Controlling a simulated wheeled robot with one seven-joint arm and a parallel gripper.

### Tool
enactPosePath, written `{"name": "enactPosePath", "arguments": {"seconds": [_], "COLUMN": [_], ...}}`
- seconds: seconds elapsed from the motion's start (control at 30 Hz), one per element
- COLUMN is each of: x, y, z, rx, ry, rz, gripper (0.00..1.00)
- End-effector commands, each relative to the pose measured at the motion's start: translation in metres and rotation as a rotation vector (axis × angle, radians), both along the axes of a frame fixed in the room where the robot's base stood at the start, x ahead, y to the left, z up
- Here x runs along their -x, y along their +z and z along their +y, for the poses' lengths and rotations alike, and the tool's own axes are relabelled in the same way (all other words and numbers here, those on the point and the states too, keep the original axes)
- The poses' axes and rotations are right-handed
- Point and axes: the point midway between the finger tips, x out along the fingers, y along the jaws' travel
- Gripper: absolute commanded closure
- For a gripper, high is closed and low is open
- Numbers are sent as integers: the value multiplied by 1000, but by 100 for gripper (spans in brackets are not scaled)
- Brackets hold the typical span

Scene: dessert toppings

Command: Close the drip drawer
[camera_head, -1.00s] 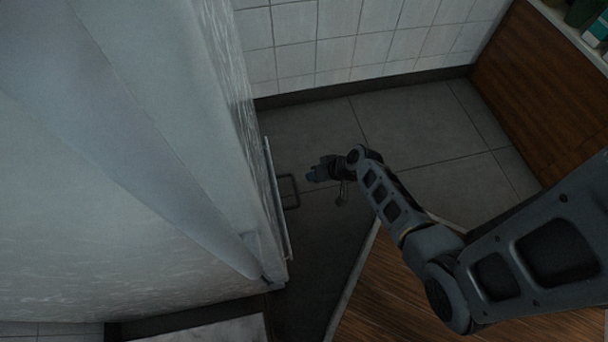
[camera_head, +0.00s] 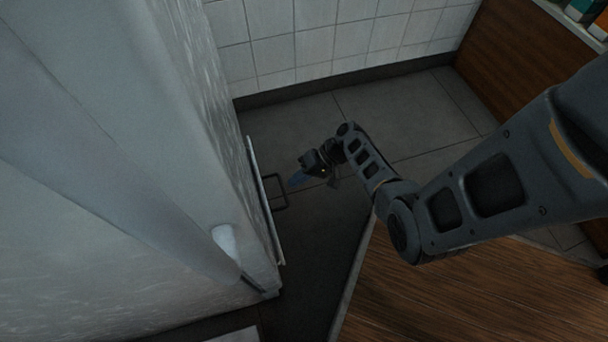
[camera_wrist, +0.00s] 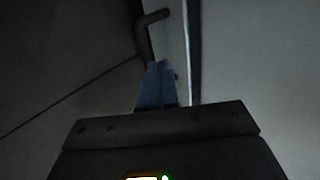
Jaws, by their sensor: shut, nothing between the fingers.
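The drip drawer's pale front panel (camera_head: 265,205) stands out slightly from the side of a large white appliance in the head view. A dark bar handle (camera_head: 283,191) juts from it to the right. My gripper (camera_head: 296,181) is just right of the handle, close to it, with its blue fingers pointing left. In the wrist view, the blue fingers (camera_wrist: 158,84) are together and empty, and the handle (camera_wrist: 146,37) and the panel's edge (camera_wrist: 192,50) lie just beyond them. Whether the fingers touch the handle or panel, I cannot tell.
The white appliance (camera_head: 110,180) fills the left. A wooden counter (camera_head: 450,295) lies at lower right, below my arm. A white tiled wall (camera_head: 320,38) closes the back, and a brown cabinet (camera_head: 515,70) stands at upper right. Grey floor (camera_head: 400,115) between them is clear.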

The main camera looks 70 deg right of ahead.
Motion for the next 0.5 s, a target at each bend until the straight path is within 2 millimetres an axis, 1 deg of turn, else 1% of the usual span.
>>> {"name": "enactPosePath", "arguments": {"seconds": [0.03,0.2,0.4,0.5], "x": [-6,-24,-44,-50], "y": [-12,-34,-29,-28], "z": [6,21,39,43], "rx": [-1,0,2,2], "ry": [4,2,4,1], "rz": [1,0,0,0], "gripper": [100,100,100,100]}}
